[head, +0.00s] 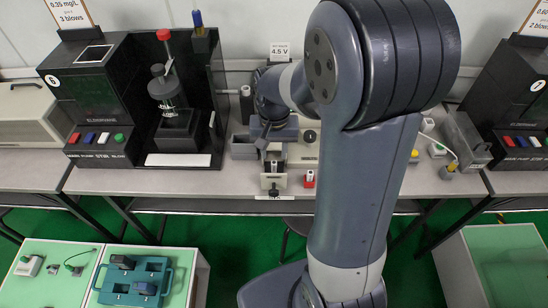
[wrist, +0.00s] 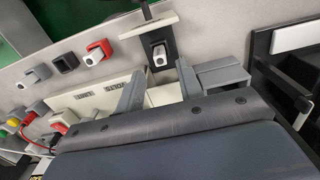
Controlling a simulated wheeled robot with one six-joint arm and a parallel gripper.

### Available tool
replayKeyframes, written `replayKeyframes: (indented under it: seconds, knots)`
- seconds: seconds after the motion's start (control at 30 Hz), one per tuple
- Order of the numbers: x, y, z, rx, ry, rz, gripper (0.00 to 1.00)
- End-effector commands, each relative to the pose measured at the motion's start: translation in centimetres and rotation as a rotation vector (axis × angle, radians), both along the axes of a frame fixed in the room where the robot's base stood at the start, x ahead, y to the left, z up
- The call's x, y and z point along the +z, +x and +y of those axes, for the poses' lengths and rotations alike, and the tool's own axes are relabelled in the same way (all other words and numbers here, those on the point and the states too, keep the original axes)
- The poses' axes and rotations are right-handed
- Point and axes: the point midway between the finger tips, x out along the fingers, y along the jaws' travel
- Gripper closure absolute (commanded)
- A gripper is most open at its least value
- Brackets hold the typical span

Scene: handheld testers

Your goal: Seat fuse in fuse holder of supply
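The supply (head: 303,152) is a beige box on the bench, partly hidden behind my arm; its pale front with dark displays shows in the wrist view (wrist: 102,97). A black holder (wrist: 168,68) on its front carries a small white-ended cylinder (wrist: 159,54), which may be the fuse; I cannot tell how deep it sits. The same black holder (head: 271,183) shows in the head view below my gripper. My gripper (wrist: 160,86) has its two grey fingers apart, with nothing visible gripped between them. The holder lies just beyond the fingertips.
A red block with a white top (head: 309,180) stands right of the holder; it also shows in the wrist view (wrist: 98,52), beside a dark block (wrist: 65,61). A black tester (head: 95,100) stands left. A grey bin (head: 243,147) adjoins the supply. Green-topped carts stand in front.

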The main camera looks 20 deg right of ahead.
Motion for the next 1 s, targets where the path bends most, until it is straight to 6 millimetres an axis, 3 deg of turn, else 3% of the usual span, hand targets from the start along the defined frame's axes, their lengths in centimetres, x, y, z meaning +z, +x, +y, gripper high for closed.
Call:
replayKeyframes:
  seconds: [0.03, 0.2, 0.4, 0.8, 1.0]
  knots:
    - [1.4, 0.1, 0.0, 0.000, 0.000, -0.006, 0.65]
    - [4.7, 0.0, 0.0, 0.000, 0.000, -0.003, 0.65]
    - [6.8, 0.0, 0.0, 0.000, 0.000, -0.001, 0.65]
    - [7.1, 0.0, 0.0, 0.000, 0.000, 0.001, 0.65]
    - [5.7, -0.1, 0.0, 0.000, 0.000, 0.005, 0.65]
